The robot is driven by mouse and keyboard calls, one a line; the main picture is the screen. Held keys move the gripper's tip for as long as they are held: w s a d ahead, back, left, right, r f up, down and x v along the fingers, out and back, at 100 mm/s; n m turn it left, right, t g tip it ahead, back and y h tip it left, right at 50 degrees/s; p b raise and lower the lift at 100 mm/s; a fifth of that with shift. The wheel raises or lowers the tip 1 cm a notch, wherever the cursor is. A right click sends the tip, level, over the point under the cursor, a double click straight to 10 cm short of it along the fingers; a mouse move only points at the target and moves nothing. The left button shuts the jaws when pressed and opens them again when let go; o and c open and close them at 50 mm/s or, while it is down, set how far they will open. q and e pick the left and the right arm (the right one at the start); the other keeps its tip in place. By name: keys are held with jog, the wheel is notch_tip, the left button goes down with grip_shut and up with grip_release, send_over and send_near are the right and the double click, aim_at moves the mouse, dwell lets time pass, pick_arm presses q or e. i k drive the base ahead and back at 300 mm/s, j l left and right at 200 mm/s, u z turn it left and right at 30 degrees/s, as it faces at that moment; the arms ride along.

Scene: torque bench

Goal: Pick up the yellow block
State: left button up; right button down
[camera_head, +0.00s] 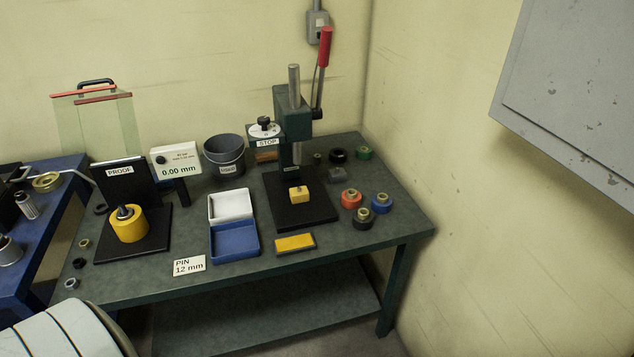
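A flat yellow block (295,243) lies near the front edge of the green bench, right of the blue tray. A smaller yellow block (299,195) with a light round piece on top sits on the black base plate (302,216) of the press, under its ram. I cannot tell which of the two the task means. Neither of my grippers is in view.
The press (291,110) has a red-handled lever (324,47). Left of it are a blue tray (235,243), a white tray (231,205) and a bucket (224,155). Coloured rings, including a red one (351,200), stand right. A yellow cylinder (128,226) stands left. A grey cabinet (575,90) juts out right.

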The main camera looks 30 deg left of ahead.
aim_at(302, 196)
jog(key=i+j+u, duration=0.1)
jog(key=u, duration=0.3)
jog(key=i+u, duration=0.1)
jog(key=u, duration=0.25)
jog(key=i+j+u, duration=0.1)
jog(key=u, duration=0.3)
jog(key=i, duration=1.1)
